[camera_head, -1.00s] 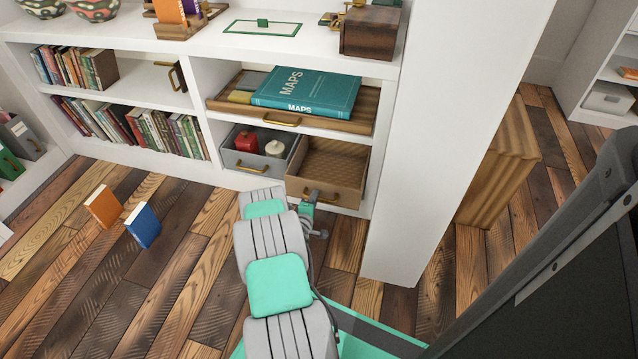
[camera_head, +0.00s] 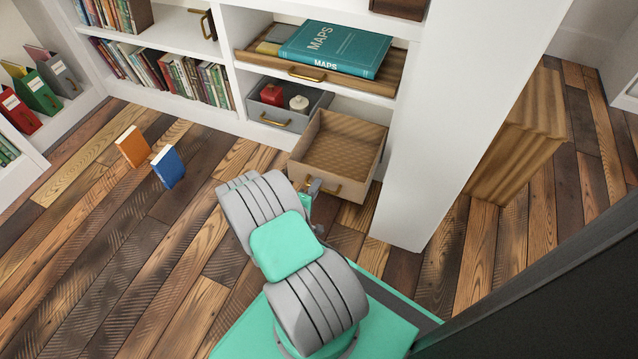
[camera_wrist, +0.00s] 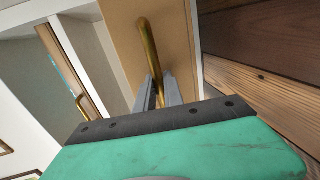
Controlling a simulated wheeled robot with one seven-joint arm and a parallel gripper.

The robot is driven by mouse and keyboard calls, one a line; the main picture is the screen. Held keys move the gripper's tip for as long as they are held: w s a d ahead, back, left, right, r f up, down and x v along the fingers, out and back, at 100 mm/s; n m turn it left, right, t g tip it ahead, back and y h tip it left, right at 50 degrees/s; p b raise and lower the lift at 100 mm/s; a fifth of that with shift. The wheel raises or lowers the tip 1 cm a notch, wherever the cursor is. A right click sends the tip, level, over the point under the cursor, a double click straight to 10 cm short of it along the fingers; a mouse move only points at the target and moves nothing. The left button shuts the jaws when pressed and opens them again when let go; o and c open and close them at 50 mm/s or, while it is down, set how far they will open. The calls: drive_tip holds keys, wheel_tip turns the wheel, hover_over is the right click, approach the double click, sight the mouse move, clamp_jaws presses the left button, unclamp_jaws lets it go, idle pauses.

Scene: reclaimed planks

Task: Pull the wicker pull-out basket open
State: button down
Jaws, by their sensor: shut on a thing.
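The wicker pull-out basket (camera_head: 345,150) stands well out of the lower right shelf bay in the head view, with its woven floor bare. Its front carries a brass handle (camera_head: 322,190). In the wrist view the basket front (camera_wrist: 121,30) fills the upper middle, with the brass handle (camera_wrist: 149,48) running down to the fingers. My gripper (camera_wrist: 158,92) is shut on the handle. In the head view my gripper (camera_head: 312,188) is at the basket's front, partly hidden by my arm.
A grey drawer (camera_head: 290,108) with a red and a cream item sits left of the basket. A wooden tray (camera_head: 345,75) with a teal maps book is above. A white panel (camera_head: 440,150) stands close on the right. Orange (camera_head: 132,146) and blue (camera_head: 168,166) books stand on the floor.

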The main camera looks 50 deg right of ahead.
sight(320, 174)
drive_tip(key=c, duration=1.5)
unclamp_jaws()
drive_tip(key=shift+o, duration=0.2)
drive_tip(key=shift+r, duration=0.15)
wheel_tip(320, 174, up, 3)
drive_tip(key=shift+f+p, duration=0.1)
drive_tip(key=shift+p, duration=0.85)
drive_tip(key=o, duration=0.5)
drive_tip(key=s+a+r+p, duration=0.1)
drive_tip(key=r, duration=0.1)
drive_tip(key=a+r+p, duration=0.1)
drive_tip(key=s+a+r+p, duration=0.1)
drive_tip(key=r, duration=0.1)
drive_tip(key=shift+s+r+p, duration=0.35)
drive_tip(key=shift+s+a+r+p, duration=0.5)
drive_tip(key=shift+s+a+r, duration=0.15)
drive_tip(key=shift+a+r, duration=0.25)
drive_tip(key=c, duration=0.5)
drive_tip(key=s+a+r+p, duration=0.2)
drive_tip(key=s+a, duration=0.3)
drive_tip(key=shift+s+a+r, duration=0.2)
drive_tip(key=shift+a, duration=0.1)
